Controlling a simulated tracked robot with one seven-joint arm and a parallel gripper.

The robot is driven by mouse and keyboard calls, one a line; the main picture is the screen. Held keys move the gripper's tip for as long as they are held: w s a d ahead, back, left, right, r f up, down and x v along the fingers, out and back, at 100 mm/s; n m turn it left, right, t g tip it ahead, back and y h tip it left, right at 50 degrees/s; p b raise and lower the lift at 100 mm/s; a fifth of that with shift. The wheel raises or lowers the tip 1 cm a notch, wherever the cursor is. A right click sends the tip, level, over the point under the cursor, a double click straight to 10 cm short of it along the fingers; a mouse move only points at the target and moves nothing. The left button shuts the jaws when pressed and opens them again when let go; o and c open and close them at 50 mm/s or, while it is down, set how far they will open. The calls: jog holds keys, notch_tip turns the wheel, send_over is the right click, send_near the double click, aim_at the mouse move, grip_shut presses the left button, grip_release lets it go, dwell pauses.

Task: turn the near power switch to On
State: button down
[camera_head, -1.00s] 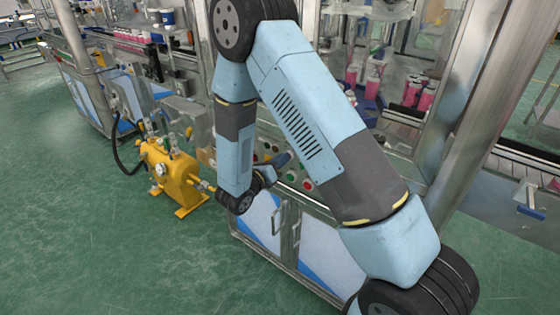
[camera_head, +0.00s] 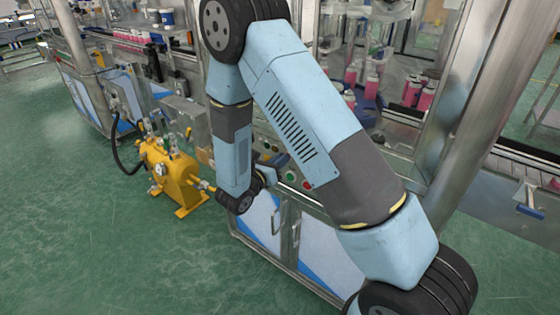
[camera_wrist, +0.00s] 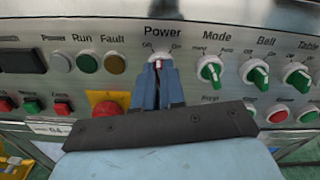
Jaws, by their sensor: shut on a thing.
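The power switch (camera_wrist: 158,65) is in the upper middle of the wrist view, under the "Power" label with its Off and On marks. My gripper (camera_wrist: 157,74) is shut on this switch, one blue finger on each side. A small red and white part of the knob shows between the fingertips. The rest of the knob is hidden, so I cannot tell its exact setting. In the head view my gripper (camera_head: 272,164) reaches the front panel of the machine, partly hidden by my arm.
Run (camera_wrist: 87,63) and Fault (camera_wrist: 115,62) lamps are to the left. A red emergency button (camera_wrist: 106,108) sits below left. A yellow pump (camera_head: 170,175) stands on the floor left of my arm.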

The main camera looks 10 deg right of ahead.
jog(key=shift+s+d+f+m, duration=0.1)
jog(key=shift+s+m, duration=0.05)
jog(key=shift+m, duration=4.15)
jog(key=c, duration=1.2)
grip_release()
jog(key=v, duration=1.3)
jog(key=shift+s+a, duration=0.25)
